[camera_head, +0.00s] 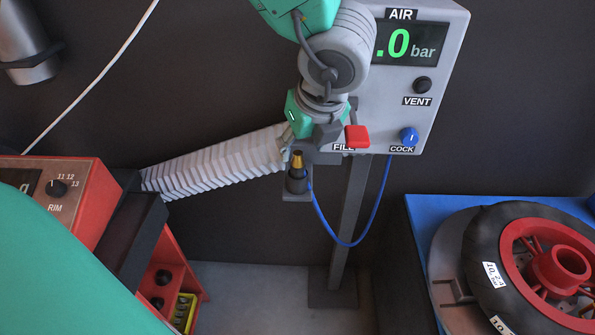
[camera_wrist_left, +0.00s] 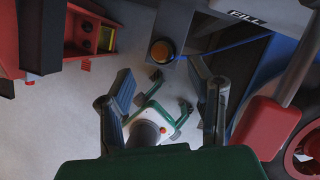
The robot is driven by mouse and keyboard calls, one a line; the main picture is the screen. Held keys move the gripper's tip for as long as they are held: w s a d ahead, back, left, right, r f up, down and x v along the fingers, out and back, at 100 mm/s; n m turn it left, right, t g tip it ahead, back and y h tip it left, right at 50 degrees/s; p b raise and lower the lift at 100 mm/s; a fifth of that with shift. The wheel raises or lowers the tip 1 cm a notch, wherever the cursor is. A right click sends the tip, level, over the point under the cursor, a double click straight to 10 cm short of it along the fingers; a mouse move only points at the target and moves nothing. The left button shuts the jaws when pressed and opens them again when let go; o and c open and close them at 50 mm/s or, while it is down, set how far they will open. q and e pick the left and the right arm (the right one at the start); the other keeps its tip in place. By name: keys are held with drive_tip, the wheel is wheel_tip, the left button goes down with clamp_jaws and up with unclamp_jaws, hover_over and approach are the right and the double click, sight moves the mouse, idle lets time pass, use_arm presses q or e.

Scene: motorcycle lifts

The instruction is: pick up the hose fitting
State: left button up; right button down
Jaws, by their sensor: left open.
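The hose fitting (camera_head: 297,161) is a small brass-coloured cone in a dark round holder below the grey AIR panel. A thin blue hose loops down beside it. In the left wrist view the fitting (camera_wrist_left: 162,50) shows as an orange-brown disc, ahead of the fingers and roughly between their lines. My left gripper (camera_head: 322,136) hangs in front of the panel's lower left corner, just above and slightly right of the fitting in the head view. In the left wrist view its two dark fingers (camera_wrist_left: 160,78) stand wide apart with nothing between them. My right gripper does not show.
The grey AIR panel (camera_head: 436,75) and a red block (camera_head: 357,136) by its FILL label are close to my left gripper. A pale ribbed duct (camera_head: 215,166) runs leftward. A red cabinet (camera_head: 75,190) stands left, a wheel (camera_head: 530,255) on a blue bench right.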

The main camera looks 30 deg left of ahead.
sight(301, 159)
use_arm(q)
drive_tip(key=shift+w+f, duration=0.15)
drive_tip(key=shift+f, duration=0.55)
drive_tip(key=x, duration=0.3)
drive_tip(key=a+b+x, duration=0.1)
drive_tip(key=x, duration=0.1)
drive_tip(key=shift+w+a+f, duration=0.1)
drive_tip(key=shift+w+f, duration=0.05)
drive_tip(key=shift+w, duration=0.1)
drive_tip(key=shift+d, duration=0.3)
drive_tip(key=shift+d+r, duration=0.25)
clamp_jaws()
